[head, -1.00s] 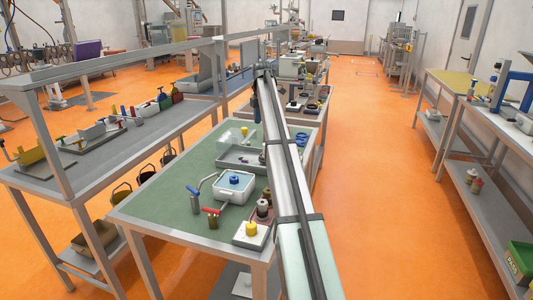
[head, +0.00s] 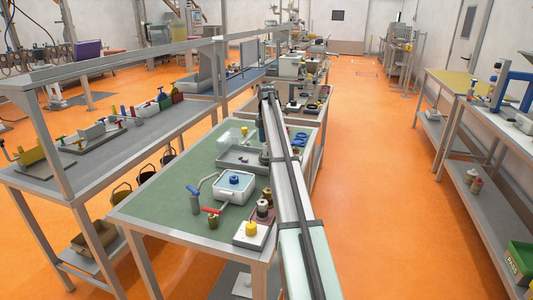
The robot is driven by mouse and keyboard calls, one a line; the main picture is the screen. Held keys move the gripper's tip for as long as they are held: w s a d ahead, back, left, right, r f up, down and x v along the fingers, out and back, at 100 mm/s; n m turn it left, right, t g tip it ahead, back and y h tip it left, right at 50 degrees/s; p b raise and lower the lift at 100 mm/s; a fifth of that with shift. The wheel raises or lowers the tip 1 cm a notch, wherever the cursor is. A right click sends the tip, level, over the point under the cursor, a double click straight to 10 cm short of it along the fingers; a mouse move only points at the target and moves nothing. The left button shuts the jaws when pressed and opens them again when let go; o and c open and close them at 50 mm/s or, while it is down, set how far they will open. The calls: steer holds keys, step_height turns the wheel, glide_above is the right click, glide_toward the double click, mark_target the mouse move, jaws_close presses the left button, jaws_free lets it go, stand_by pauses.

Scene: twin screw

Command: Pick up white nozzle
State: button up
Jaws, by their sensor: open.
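My arm reaches away over the green-topped table (head: 150,212), and my gripper (head: 263,150) hangs from its far end, small and partly hidden by the arm. It is open, above the right end of a shallow grey tray (head: 232,163). I cannot pick out the white nozzle for certain. Small pale items are too small to tell apart, and the arm covers part of the table's right side.
A white box (head: 233,187) with a blue part inside stands near the table's middle. A white block with a yellow knob (head: 251,228) is at the front. Blue rings (head: 300,139) lie right of the arm.

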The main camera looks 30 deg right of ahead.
mark_target(266, 148)
steer(key=shift+w+f, duration=0.1)
steer(key=shift+f, duration=2.25)
steer(key=shift+c, duration=0.3)
steer(key=c, duration=1)
steer(key=shift+r, duration=0.1)
